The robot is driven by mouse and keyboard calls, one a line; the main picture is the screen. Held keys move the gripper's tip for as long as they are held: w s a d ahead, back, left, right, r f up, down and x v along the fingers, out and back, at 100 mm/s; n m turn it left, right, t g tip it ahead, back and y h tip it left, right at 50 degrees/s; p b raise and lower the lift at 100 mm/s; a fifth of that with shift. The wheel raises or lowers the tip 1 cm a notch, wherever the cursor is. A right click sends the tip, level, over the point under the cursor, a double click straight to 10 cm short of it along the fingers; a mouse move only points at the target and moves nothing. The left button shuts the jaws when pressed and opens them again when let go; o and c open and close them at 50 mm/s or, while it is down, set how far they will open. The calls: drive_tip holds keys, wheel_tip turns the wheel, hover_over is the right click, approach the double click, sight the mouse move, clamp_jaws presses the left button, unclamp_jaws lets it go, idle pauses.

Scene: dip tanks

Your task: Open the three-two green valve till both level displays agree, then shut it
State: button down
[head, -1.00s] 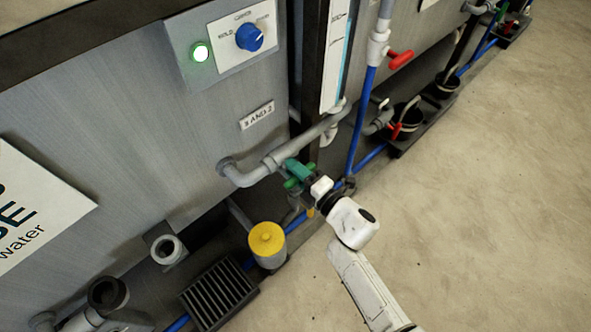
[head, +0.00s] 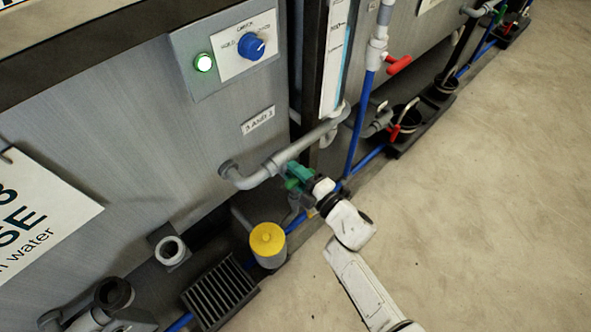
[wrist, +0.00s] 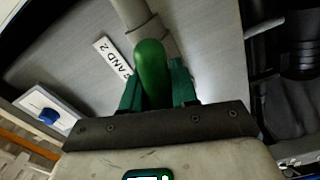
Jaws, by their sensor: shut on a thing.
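The green valve handle (wrist: 152,72) stands between the two teal fingers of my gripper (wrist: 157,88) in the wrist view. My gripper is shut on it. In the head view the gripper (head: 298,174) is at the grey pipe under the "3 AND 2" label (head: 258,120), and only a little of the green handle (head: 291,184) shows. How far the valve is turned cannot be told. A white level display (head: 334,62) with a blue column stands on the dark post above; its top is cut off. A second level display is not clearly in view.
A blue knob (head: 251,46) and a lit green lamp (head: 203,62) are on the tank panel. A red-handled valve (head: 398,65) is on the pipe at right. A yellow-capped canister (head: 267,240) and a dark grate (head: 220,290) lie below. The floor at right is clear.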

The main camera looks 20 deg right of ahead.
drive_tip(key=m+p, duration=0.2)
drive_tip(key=m, duration=0.1)
drive_tip(key=shift+r+m, duration=0.1)
drive_tip(key=shift+m, duration=0.3)
drive_tip(key=m+p, duration=0.1)
drive_tip(key=m, duration=0.2)
drive_tip(key=shift+m+p, duration=0.3)
drive_tip(key=shift+p, duration=0.05)
drive_tip(key=m+p, duration=0.1)
drive_tip(key=m, duration=0.2)
drive_tip(key=shift+m, duration=0.3)
drive_tip(key=shift+m+p, duration=0.6)
drive_tip(key=shift+m, duration=1.1)
drive_tip(key=shift+f, duration=0.2)
drive_tip(key=c, duration=1)
unclamp_jaws()
drive_tip(key=shift+o, duration=0.2)
